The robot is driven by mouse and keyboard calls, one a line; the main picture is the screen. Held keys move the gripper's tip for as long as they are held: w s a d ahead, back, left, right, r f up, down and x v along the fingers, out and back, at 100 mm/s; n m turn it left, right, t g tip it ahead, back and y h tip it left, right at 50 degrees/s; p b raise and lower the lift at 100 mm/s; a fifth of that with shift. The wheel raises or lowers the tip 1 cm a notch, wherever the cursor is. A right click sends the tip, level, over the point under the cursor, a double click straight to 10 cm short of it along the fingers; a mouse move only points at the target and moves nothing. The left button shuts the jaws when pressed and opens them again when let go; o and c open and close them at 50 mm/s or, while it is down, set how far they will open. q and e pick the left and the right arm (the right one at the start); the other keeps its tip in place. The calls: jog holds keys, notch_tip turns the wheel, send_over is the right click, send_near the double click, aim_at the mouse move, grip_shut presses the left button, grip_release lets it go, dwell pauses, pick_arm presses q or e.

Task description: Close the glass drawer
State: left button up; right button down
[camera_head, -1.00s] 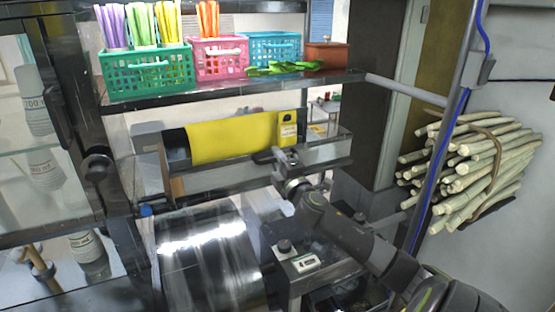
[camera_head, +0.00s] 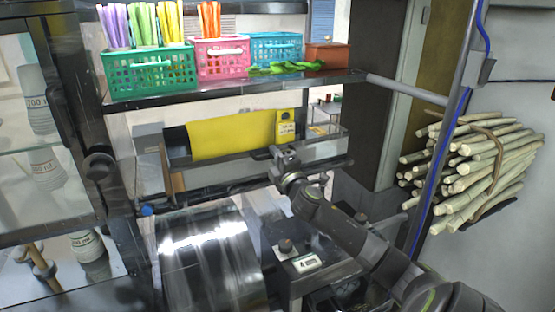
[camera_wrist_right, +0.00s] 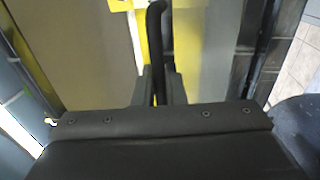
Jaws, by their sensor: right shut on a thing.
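The drawer (camera_head: 320,151), a long metal-edged front, is below the shelf in the head view. A yellow panel (camera_head: 235,140) shows behind its front, and I cannot tell how far open the drawer is. My right gripper (camera_head: 277,154) is at the middle of the front. In the right wrist view my right gripper (camera_wrist_right: 160,88) is shut on a dark bar-like handle (camera_wrist_right: 156,40), which runs up between its fingers. My left gripper is not in view.
A shelf (camera_head: 240,88) above carries coloured baskets (camera_head: 150,74). A glass-fronted cabinet with paper cups (camera_head: 36,100) stands at left. A shiny metal sheet (camera_head: 208,250) is below the drawer. Bundled canes (camera_head: 475,170) and a metal post (camera_head: 445,150) are at right.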

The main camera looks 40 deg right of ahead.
jog(key=c, duration=1.9)
grip_release()
jog(key=shift+r, duration=0.1)
jog(key=o, duration=0.3)
jog(key=shift+w, duration=0.2)
jog(key=shift+s, duration=0.1)
jog(key=b+v, duration=0.5)
jog(key=v, duration=1.2)
jog(key=shift+s+a, duration=0.1)
jog(key=shift+s, duration=0.05)
